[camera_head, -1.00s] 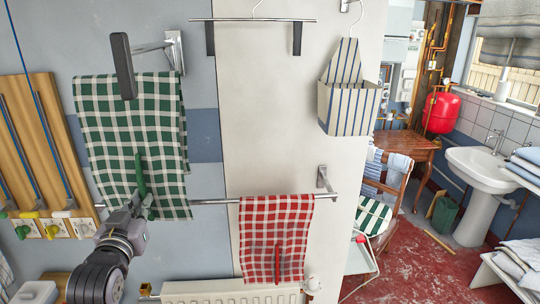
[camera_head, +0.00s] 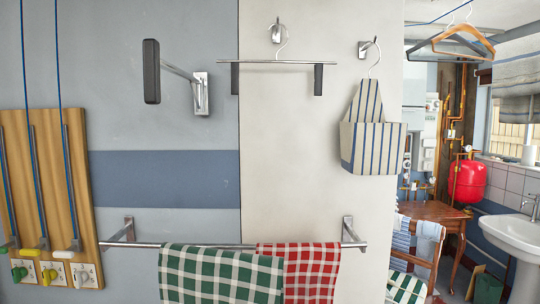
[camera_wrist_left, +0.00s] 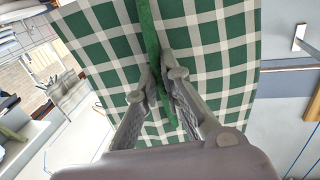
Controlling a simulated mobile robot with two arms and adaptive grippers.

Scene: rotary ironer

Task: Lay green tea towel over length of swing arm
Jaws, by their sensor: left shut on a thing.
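The green checked tea towel (camera_head: 220,275) is low in the head view, in front of the wall rail and partly over the red towel. Its lower part is cut off by the picture edge. In the left wrist view the green towel (camera_wrist_left: 215,60) spreads out beyond my left gripper (camera_wrist_left: 157,85), which is shut on a green strip (camera_wrist_left: 149,35) at the towel. My right gripper is in neither view. A chrome arm (camera_head: 178,70) with a black upright end pad sticks out from the wall at upper left, bare; it appears to be the swing arm.
A red checked towel (camera_head: 318,262) hangs on the chrome rail (camera_head: 350,244). A trouser hanger (camera_head: 277,62) and a striped peg bag (camera_head: 372,140) hang to the right of the chrome arm. A wooden board (camera_head: 45,180) with cords stands at left. The wall around the arm is clear.

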